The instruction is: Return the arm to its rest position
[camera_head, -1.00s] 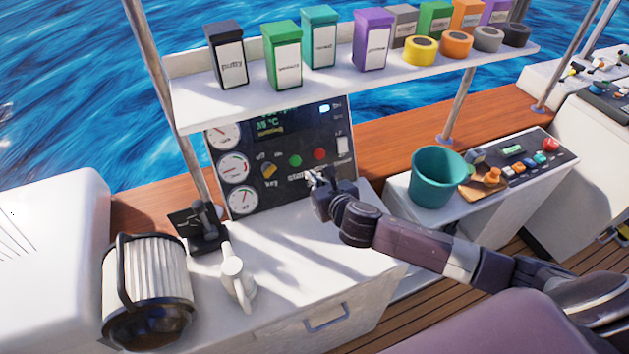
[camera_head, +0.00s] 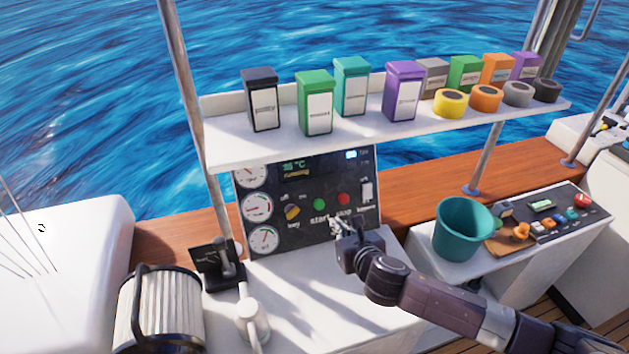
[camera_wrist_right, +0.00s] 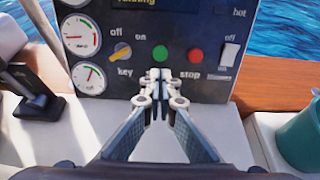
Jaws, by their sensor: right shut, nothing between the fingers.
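My right gripper (camera_head: 342,226) is in front of the engine control panel (camera_head: 333,170), near the lower edge of the panel. In the right wrist view the gripper (camera_wrist_right: 160,76) has its fingertips together with nothing between them. They appear just below the green start button (camera_wrist_right: 160,53) and the red stop button (camera_wrist_right: 195,55). The yellow key switch (camera_wrist_right: 121,52) is to their left and the white rocker switch (camera_wrist_right: 229,54) to their right. I cannot tell whether the fingertips touch the panel. My left gripper is not in view.
A shelf (camera_head: 225,150) with several boxes and tape rolls runs above the panel. A teal bucket (camera_head: 462,232) stands to the right. The white counter is otherwise clear.

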